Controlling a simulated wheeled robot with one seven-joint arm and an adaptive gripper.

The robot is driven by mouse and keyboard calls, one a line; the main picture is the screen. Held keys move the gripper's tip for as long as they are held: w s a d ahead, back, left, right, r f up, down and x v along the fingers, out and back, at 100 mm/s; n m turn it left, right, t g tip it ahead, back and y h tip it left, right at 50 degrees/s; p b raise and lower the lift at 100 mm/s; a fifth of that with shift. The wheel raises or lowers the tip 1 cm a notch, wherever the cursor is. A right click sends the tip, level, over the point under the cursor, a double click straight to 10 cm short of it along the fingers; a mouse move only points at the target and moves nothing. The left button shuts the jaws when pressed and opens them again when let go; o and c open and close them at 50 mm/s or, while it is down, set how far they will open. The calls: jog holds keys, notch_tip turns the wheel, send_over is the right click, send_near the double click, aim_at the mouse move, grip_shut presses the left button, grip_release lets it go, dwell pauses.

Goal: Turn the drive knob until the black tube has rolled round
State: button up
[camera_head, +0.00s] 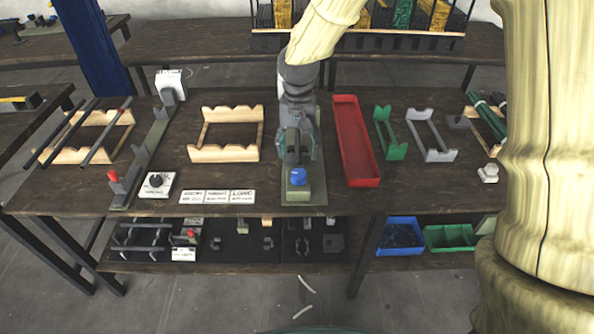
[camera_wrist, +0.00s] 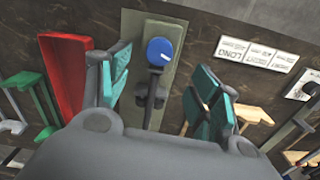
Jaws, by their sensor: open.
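My gripper (camera_head: 297,158) is open and empty above the green-grey press plate (camera_head: 304,198) at the table's middle. A blue round knob (camera_head: 298,177) stands near the plate's front end. In the wrist view, the blue knob (camera_wrist: 160,52) shows beyond my spread teal fingers (camera_wrist: 162,88), apart from them. Another knob, a black dial (camera_head: 156,180), sits on a white box left of the plate. I cannot tell which is the drive knob. Dark tubes (camera_head: 66,132) lie across the left wooden cradle, one with a red mark. My gripper hides part of the plate.
A red tray (camera_head: 356,142) and green bracket (camera_head: 389,133) stand right of my gripper. An empty wooden cradle (camera_head: 227,150) and white label cards (camera_head: 218,196) are to its left. A grey rail (camera_head: 150,150) stands near the dial. Dark green tubes (camera_head: 484,107) lie far right.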

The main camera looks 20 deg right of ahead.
aim_at(299, 174)
notch_tip(299, 174, down, 9)
jog(key=shift+f+p, duration=0.2)
jog(key=shift+p, duration=0.15)
dwell(0.3)
jog(key=c, duration=1)
